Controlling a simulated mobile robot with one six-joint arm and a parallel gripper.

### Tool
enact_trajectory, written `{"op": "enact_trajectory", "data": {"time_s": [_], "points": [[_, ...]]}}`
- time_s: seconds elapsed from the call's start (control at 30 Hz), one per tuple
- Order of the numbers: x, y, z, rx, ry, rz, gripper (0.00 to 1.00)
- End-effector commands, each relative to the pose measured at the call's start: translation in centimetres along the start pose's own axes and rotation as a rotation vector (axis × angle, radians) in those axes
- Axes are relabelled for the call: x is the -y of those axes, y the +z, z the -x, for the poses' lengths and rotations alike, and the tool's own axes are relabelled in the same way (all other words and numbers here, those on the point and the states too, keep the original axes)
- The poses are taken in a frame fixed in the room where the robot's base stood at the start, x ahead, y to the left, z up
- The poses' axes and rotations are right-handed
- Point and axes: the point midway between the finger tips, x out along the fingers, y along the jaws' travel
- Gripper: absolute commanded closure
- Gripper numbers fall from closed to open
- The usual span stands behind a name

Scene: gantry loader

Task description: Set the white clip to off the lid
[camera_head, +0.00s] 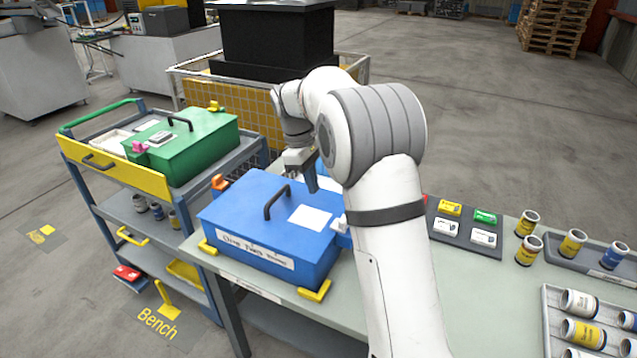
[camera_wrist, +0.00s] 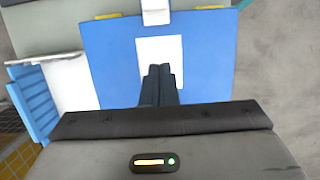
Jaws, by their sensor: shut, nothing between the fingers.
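The blue box (camera_head: 270,266) stands on the bench with its lid (camera_head: 243,203) down, carrying a black handle (camera_head: 279,203) and a white label (camera_head: 310,215). The white clip (camera_head: 339,223) is at the lid's right edge, partly hidden by my arm. In the wrist view the white clip (camera_wrist: 156,12) is at the top, meeting the edge of the lid (camera_wrist: 115,60); I cannot tell whether it grips the lid. An orange clip (camera_head: 219,183) is at the box's left side. My gripper (camera_head: 312,187) is shut and empty above the lid, apart from the white clip.
A green box (camera_head: 190,150) with pink and yellow clips stands on the cart (camera_head: 110,178) at left. On the bench (camera_head: 455,290), right of my arm, are a dark tray (camera_head: 465,239) of small boxes and several cans (camera_head: 528,249). A wire-sided bin stands behind.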

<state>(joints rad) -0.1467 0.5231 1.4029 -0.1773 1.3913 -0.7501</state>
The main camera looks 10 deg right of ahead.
Motion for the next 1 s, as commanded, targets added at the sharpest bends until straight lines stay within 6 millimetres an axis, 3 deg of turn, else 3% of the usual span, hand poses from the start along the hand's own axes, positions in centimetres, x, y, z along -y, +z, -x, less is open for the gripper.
{"op": "enact_trajectory", "data": {"time_s": [0.33, 0.4, 0.6, 1.0], "points": [[0.1, 0.1, -7.4, 0.003, -0.003, 0.002, 1.00], [0.0, 1.5, -7.2, 0.000, 0.000, -0.002, 1.00], [0.1, 3.4, -7.8, -0.001, 0.000, 0.001, 1.00], [0.1, 3.8, -8.0, 0.000, 0.000, 0.003, 1.00]]}}
